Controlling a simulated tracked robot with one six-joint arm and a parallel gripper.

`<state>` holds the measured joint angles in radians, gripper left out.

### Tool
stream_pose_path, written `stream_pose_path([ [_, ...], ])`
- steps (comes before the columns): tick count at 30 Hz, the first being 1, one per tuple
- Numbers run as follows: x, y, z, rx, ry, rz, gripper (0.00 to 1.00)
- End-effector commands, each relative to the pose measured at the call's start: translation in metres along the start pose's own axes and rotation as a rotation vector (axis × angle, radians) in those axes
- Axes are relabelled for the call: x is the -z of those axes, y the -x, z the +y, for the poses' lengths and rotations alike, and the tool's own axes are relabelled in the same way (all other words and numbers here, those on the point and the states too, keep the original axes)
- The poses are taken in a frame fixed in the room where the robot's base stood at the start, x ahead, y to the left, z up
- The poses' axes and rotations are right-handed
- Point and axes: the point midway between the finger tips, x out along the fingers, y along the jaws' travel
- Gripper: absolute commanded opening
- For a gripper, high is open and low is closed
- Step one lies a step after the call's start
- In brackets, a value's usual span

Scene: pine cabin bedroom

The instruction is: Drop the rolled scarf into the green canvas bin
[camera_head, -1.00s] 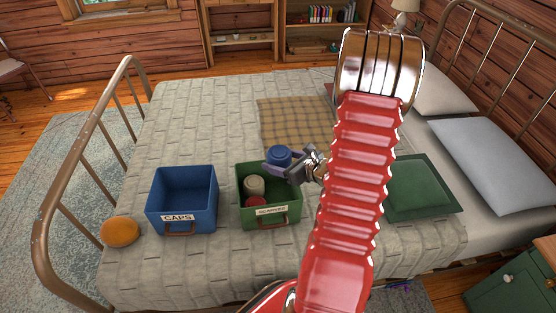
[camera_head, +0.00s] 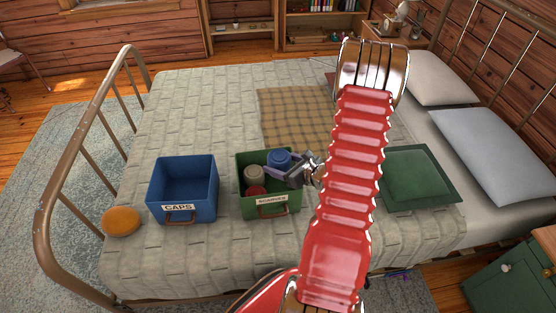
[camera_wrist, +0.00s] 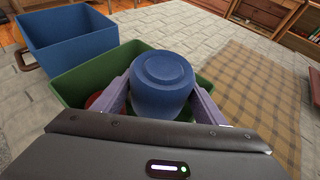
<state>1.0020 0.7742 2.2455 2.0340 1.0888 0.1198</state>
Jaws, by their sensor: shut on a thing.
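The rolled scarf is a blue roll (camera_head: 279,158), held upright between the fingers of my gripper (camera_head: 284,172). In the wrist view the blue roll (camera_wrist: 163,84) sits between the two purple-grey fingers, which press on its sides. The green canvas bin (camera_head: 271,208), labelled SCARVES, stands on the bed. The roll is over the right part of the bin opening, and its lower end seems to be at or below the rim. A grey-beige roll (camera_head: 254,174) and a red roll (camera_head: 255,190) lie inside the bin on the left.
A blue bin (camera_head: 180,217) labelled CAPS stands left of the green bin, empty as far as I see. An orange round thing (camera_head: 121,221) lies at the bed's left front. A plaid cloth (camera_head: 295,112) lies behind; a green cushion (camera_head: 415,175) is at right.

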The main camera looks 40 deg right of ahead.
Motion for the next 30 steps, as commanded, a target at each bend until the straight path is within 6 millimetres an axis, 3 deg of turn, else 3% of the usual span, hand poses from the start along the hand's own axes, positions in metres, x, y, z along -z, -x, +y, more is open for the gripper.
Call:
stream_pose_path([
  [8, 0.0107, -0.0051, 0.0001, 0.0, 0.0, -0.001, 0.4],
  [23, 0.0111, -0.0055, 0.0004, -0.001, 0.0, -0.001, 0.4],
  [24, 0.0111, -0.0055, 0.0004, -0.001, 0.0, -0.001, 0.67],
  [30, 0.0111, -0.0056, 0.0006, -0.001, 0.0, 0.0, 0.81],
])
